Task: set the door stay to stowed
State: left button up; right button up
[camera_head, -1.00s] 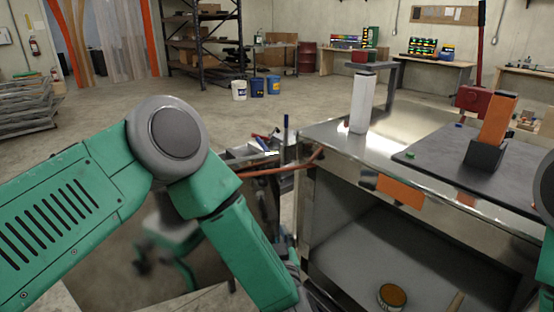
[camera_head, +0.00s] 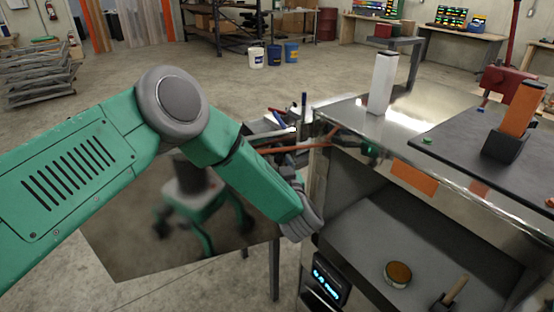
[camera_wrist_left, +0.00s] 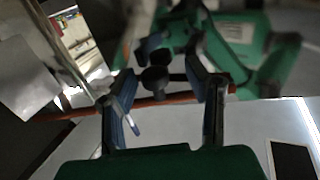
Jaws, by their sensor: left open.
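A thin orange-brown rod (camera_head: 296,149), seemingly the door stay, spans from beside my left forearm to the front left corner of the steel cabinet (camera_head: 440,190). The shiny open door panel (camera_head: 130,250) at lower left mirrors a blurred green shape. In the left wrist view the rod (camera_wrist_left: 165,101) runs across the gap between the open jaws of my left gripper (camera_wrist_left: 160,85). Nothing is clearly gripped, and I cannot tell whether the rod touches a finger. In the head view my left forearm and wrist hide most of that hand. My right gripper is not in view.
The cabinet's open shelf holds a round tin (camera_head: 398,273) and a wooden-handled tool (camera_head: 456,290). A white post (camera_head: 382,83) and an orange block (camera_head: 520,107) stand on top. A lit display (camera_head: 328,279) is below. Free floor lies beyond.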

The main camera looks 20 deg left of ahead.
pick_arm(q)
jog(key=shift+w+d, duration=0.1)
jog(key=shift+w, duration=0.4)
jog(key=shift+d+r, duration=0.1)
jog(key=shift+d, duration=0.15)
jog(key=shift+a, duration=0.3)
grip_shut()
jog(key=shift+a, duration=0.15)
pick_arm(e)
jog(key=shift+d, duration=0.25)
pick_arm(q)
jog(key=shift+d, duration=0.2)
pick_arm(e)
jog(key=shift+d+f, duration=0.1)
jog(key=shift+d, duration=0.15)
pick_arm(q)
jog(key=shift+s, duration=0.1)
